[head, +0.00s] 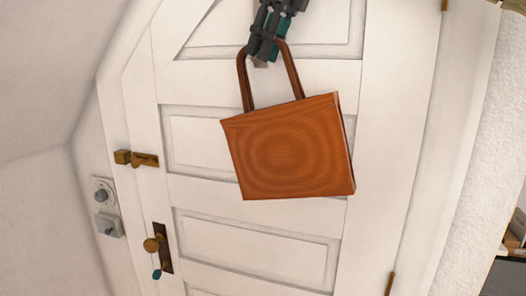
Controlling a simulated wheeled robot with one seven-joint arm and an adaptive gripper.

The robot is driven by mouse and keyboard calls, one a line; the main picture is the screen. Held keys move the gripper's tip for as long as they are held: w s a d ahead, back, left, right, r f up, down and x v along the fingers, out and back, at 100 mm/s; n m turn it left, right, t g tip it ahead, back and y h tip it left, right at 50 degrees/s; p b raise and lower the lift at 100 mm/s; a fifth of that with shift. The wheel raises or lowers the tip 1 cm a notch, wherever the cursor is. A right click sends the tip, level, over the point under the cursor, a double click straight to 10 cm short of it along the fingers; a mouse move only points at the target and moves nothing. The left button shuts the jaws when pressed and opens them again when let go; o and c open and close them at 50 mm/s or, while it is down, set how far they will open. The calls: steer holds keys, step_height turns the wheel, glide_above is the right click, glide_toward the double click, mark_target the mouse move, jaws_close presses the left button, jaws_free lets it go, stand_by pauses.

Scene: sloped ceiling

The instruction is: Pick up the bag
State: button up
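An orange-brown bag (288,150) with two dark brown handles (246,82) hangs in the middle of the head view, in front of a white door. My gripper (262,58) is at the top of the view, dark grey with teal parts. Its fingers are at the top of the bag's handles, and the bag hangs below them, slightly tilted. The fingers look closed around the handle top, which they partly hide. The bag's underside and back are hidden.
A white panelled door (390,150) fills the background. It has a brass latch (136,158) and a brass knob (152,245) at the left. Light switches (104,208) are on the wall beside it. A sloped wall (60,70) is at the left. Part of a wooden shelf (514,243) shows at the lower right.

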steer(key=shift+w+f, duration=0.1)
steer(key=shift+w, duration=0.05)
jaws_close()
steer(key=shift+r+b, duration=0.3)
steer(key=shift+r, duration=1.5)
steer(key=s+a+r+b, duration=0.1)
steer(key=s+b, duration=0.3)
steer(key=s, duration=1.2)
steer(key=shift+a+r, duration=0.15)
steer(key=shift+r, duration=0.15)
